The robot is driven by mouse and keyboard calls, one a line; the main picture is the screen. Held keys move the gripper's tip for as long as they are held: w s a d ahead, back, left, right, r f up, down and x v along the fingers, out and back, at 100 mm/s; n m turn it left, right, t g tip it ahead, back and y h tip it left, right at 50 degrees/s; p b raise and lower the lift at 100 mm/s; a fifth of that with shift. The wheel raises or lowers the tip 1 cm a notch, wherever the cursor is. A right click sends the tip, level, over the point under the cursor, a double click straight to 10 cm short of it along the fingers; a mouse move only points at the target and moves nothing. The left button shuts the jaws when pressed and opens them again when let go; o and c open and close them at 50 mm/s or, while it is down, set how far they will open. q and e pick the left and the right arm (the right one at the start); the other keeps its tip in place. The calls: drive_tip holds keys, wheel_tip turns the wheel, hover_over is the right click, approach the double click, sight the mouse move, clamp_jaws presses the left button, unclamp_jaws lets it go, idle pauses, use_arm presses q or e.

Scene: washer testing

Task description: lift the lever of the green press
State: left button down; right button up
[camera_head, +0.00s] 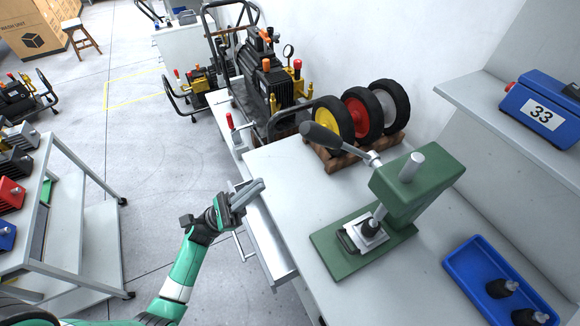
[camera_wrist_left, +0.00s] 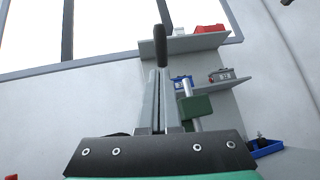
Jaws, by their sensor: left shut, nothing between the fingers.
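The green press (camera_head: 408,187) stands on the bench at right. Its lever (camera_head: 338,142) sticks out to the upper left, with a thick dark grip at its end. My left gripper (camera_head: 257,187) is shut and empty, to the left of and below the lever grip in the head view, apart from it. In the left wrist view the shut fingers (camera_wrist_left: 160,101) point up the picture. A dark grip-like shape (camera_wrist_left: 160,45) shows just beyond the fingertips, and part of the green press (camera_wrist_left: 197,107) shows to their right. My right gripper is not in view.
A blue tray (camera_head: 457,262) with dark parts lies right of the press. Wheels (camera_head: 362,112) on a wooden rack stand behind it. A shelf holds a blue box (camera_head: 540,108) marked 33. An open drawer (camera_head: 265,237) juts from the bench near my left gripper.

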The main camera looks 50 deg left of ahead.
sight(342, 147)
use_arm(q)
drive_tip(key=p+x, duration=0.4)
drive_tip(key=x, duration=0.9)
drive_tip(key=shift+w+r, duration=0.15)
drive_tip(key=shift+r, duration=0.15)
drive_tip(key=shift+d+r+p, duration=0.1)
drive_tip(key=shift+d+p, duration=0.1)
drive_tip(key=shift+p, duration=0.15)
